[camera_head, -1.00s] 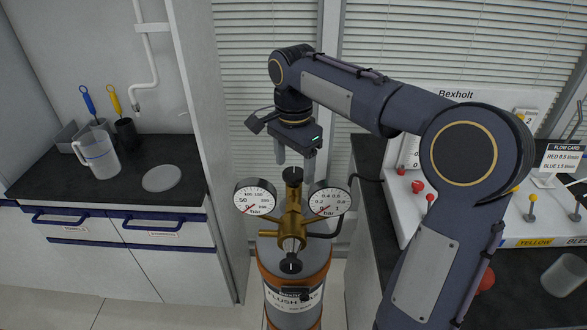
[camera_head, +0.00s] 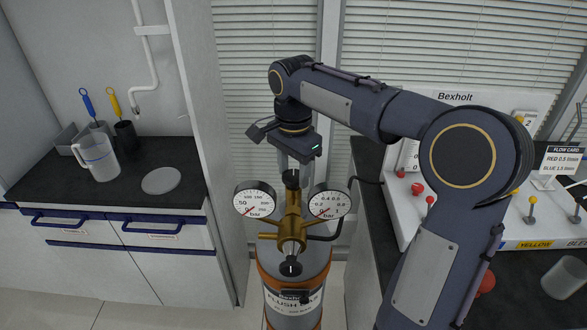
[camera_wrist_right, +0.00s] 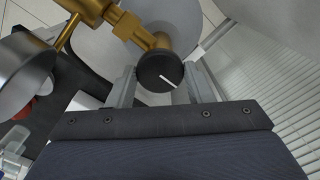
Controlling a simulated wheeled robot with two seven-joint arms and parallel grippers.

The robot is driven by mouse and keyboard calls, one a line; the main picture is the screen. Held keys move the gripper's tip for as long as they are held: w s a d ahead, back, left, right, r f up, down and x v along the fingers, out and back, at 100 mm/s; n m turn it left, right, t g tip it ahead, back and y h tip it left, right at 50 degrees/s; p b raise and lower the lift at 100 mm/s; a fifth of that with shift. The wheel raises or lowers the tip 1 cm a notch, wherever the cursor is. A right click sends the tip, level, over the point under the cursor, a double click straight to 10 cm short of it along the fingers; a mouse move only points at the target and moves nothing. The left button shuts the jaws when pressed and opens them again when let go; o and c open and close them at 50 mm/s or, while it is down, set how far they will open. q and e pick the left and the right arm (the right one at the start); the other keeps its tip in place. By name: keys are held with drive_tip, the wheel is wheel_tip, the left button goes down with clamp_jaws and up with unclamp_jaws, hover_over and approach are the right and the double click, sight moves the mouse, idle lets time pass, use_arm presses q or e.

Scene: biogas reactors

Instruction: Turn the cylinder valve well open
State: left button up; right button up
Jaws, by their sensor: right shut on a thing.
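The flush gas cylinder (camera_head: 297,284) stands upright with an orange band and a brass regulator (camera_head: 291,228) on top. The cylinder valve's black round knob (camera_head: 292,180) is at the top of the brass body. My right gripper (camera_head: 294,170) points down and is shut on this knob. In the right wrist view the knob (camera_wrist_right: 160,69), with a white line on its face, sits between the two fingers (camera_wrist_right: 162,78). A second black knob (camera_head: 291,267) with a white mark is at the front. My left gripper is out of view.
Two dials, a left gauge (camera_head: 254,199) and a right gauge (camera_head: 329,201), flank the brass body close to the gripper. A grey cabinet wall stands left. A bench with a white Bexholt panel (camera_head: 452,112) stands right. A jug (camera_head: 97,155) is on the left counter.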

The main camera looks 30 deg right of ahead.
drive_tip(key=n+p, duration=0.2)
drive_tip(key=n, duration=0.2)
drive_tip(key=shift+r, duration=0.15)
drive_tip(key=n+p, duration=0.3)
drive_tip(key=n, duration=0.3)
drive_tip(key=n+p, duration=0.2)
drive_tip(key=n, duration=0.4)
drive_tip(key=shift+n, duration=0.3)
drive_tip(key=shift+n+p, duration=0.9)
drive_tip(key=shift+n, duration=1.6)
drive_tip(key=o, duration=1)
